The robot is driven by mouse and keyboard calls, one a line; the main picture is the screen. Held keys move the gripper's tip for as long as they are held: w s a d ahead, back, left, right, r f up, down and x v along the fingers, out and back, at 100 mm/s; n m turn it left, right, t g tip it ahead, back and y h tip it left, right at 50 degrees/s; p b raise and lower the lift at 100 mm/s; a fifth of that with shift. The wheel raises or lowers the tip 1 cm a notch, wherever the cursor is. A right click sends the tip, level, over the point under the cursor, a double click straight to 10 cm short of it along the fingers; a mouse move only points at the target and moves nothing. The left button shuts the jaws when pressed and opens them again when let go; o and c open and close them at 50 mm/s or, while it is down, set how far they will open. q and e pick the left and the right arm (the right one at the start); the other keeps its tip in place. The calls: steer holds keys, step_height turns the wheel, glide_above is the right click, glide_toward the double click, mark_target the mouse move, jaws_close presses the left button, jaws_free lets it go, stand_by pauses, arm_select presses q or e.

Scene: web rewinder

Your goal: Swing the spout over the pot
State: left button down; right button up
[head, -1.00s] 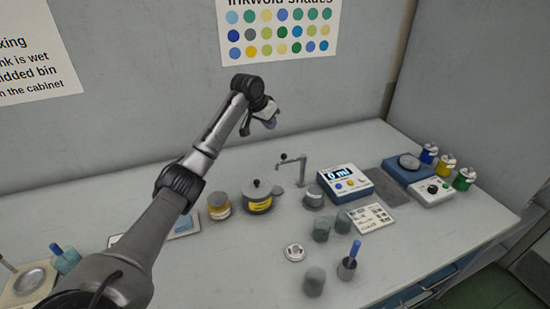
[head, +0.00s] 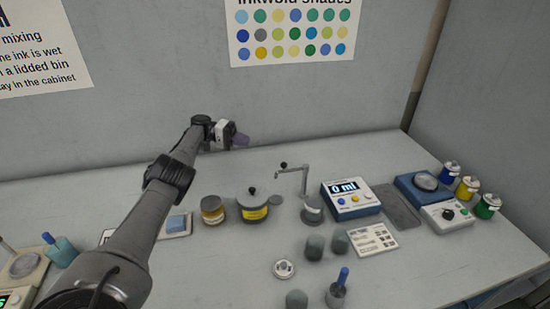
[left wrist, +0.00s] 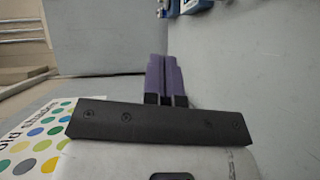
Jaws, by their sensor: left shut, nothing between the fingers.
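A grey pot with a yellow label and black-knobbed lid (head: 254,207) stands left of the post. A small grey cup (head: 313,208) stands by the foot of the post; which one is the task's pot I cannot tell. My left gripper (head: 241,141), with purple fingers, is shut and empty, in the air up and left of the spout. Its fingers (left wrist: 166,80) are together in the left wrist view.
Several grey cups (head: 315,246), a round white piece (head: 284,269) and a blue-handled tool in a cup (head: 338,290) are in front. A blue scale (head: 418,189) and paint bottles (head: 467,187) are at right.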

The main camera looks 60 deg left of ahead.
arm_select(q)
steer(key=shift+d, duration=0.1)
stand_by(0.3)
steer(key=w+d+f+p, duration=0.2)
steer(key=w+d+p, duration=0.4)
steer(key=d, duration=0.5)
steer(key=shift+d, duration=0.2)
stand_by(0.3)
steer(key=shift+f, duration=0.1)
